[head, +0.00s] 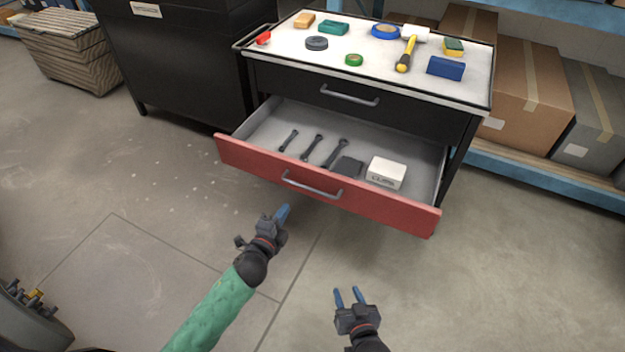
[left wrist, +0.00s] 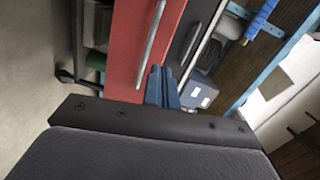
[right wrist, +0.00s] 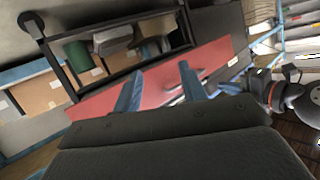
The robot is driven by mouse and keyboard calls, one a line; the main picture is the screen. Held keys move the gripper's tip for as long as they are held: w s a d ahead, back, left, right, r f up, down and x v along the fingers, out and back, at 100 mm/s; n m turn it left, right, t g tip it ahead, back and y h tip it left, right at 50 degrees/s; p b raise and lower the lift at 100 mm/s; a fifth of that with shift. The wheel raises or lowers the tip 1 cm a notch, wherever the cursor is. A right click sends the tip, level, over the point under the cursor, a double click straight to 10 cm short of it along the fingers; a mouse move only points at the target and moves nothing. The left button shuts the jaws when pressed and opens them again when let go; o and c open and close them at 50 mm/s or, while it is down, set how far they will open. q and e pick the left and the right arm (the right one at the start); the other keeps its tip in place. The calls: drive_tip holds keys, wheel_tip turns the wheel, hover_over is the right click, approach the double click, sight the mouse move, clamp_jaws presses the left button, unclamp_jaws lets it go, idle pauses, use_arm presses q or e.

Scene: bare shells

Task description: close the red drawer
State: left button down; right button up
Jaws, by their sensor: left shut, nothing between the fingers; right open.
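The red drawer (head: 390,212) of the black tool cabinet is pulled out toward me, with a grey bar handle (head: 312,187) on its front. Inside lie several dark wrenches (head: 312,147), a dark block (head: 347,166) and a white box (head: 385,172). My left gripper (head: 283,212) is shut and empty, just in front of and below the red front, left of the handle; I cannot tell if it touches. The red front also shows in the left wrist view (left wrist: 125,60). My right gripper (head: 348,297) is open and empty, lower and nearer me; its wrist view shows the red front (right wrist: 110,98) ahead.
The cabinet top (head: 300,68) holds a mallet (head: 406,55), tape rolls and small blocks. A closed black drawer (head: 350,97) is above the red one. Cardboard boxes (head: 535,95) stand on a blue shelf at right.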

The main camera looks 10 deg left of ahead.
use_arm(q)
drive_tip(key=d+r+m+h, duration=0.1)
drive_tip(key=m, duration=0.1)
approach(314, 171)
drive_tip(key=x, duration=0.3)
drive_tip(key=shift+w+f, duration=0.2)
drive_tip(key=shift+w, duration=0.05)
drive_tip(key=shift+b+x, duration=0.35)
drive_tip(key=shift+x, duration=1.25)
use_arm(e)
wheel_tip(314, 171, up, 9)
drive_tip(key=w+t, duration=0.2)
drive_tip(key=t, duration=0.1)
drive_tip(key=shift+w+r+t+y, duration=0.15)
drive_tip(key=shift+w+t+y, duration=0.25)
use_arm(q)
drive_tip(key=shift+r, duration=0.1)
drive_tip(key=shift+w, duration=0.1)
